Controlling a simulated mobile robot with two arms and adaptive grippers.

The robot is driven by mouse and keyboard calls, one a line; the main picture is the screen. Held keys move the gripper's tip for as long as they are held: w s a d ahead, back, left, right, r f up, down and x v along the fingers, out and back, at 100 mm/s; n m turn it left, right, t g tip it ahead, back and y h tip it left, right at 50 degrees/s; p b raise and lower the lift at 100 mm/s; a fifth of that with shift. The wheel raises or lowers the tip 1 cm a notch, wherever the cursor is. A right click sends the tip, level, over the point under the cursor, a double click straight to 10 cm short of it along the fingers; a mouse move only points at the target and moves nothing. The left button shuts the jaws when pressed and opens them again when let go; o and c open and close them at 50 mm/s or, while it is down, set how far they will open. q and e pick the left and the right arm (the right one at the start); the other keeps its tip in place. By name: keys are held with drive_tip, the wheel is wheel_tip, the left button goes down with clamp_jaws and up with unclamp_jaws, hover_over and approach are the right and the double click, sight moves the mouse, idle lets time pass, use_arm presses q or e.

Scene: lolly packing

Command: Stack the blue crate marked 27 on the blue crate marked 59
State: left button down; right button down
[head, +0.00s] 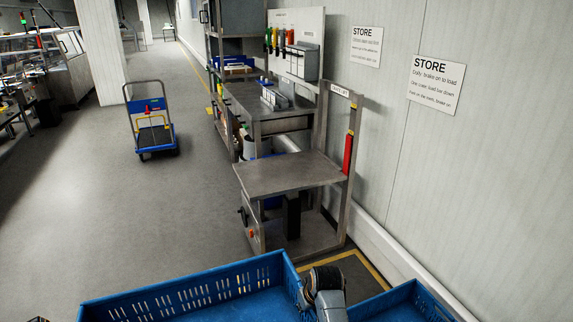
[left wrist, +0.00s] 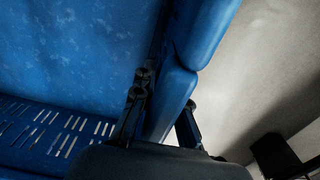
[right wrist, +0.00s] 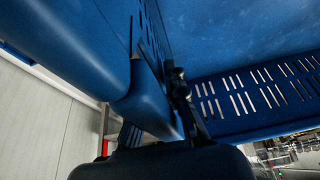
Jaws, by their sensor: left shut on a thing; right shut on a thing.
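A large blue crate (head: 200,291) with slotted walls fills the bottom of the head view, cut off by its edge. My right gripper (head: 325,275) is at its right side, and in the right wrist view (right wrist: 155,92) its fingers are shut on the crate's wall. In the left wrist view my left gripper (left wrist: 163,100) is shut on a wall of the held crate. A second blue crate (head: 420,297) is partly visible at the bottom right, beyond my right gripper. No number is readable on either crate, so I cannot tell 27 from 59.
A steel lift table (head: 285,175) with a post stands ahead. A workbench (head: 270,110) with tools is behind it, along the wall with two STORE signs (head: 437,85). A blue trolley (head: 155,140) stands farther back left. The grey floor at left is open.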

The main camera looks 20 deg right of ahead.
use_arm(q)
drive_tip(key=shift+w, duration=0.2)
use_arm(e)
drive_tip(key=shift+w, duration=0.25)
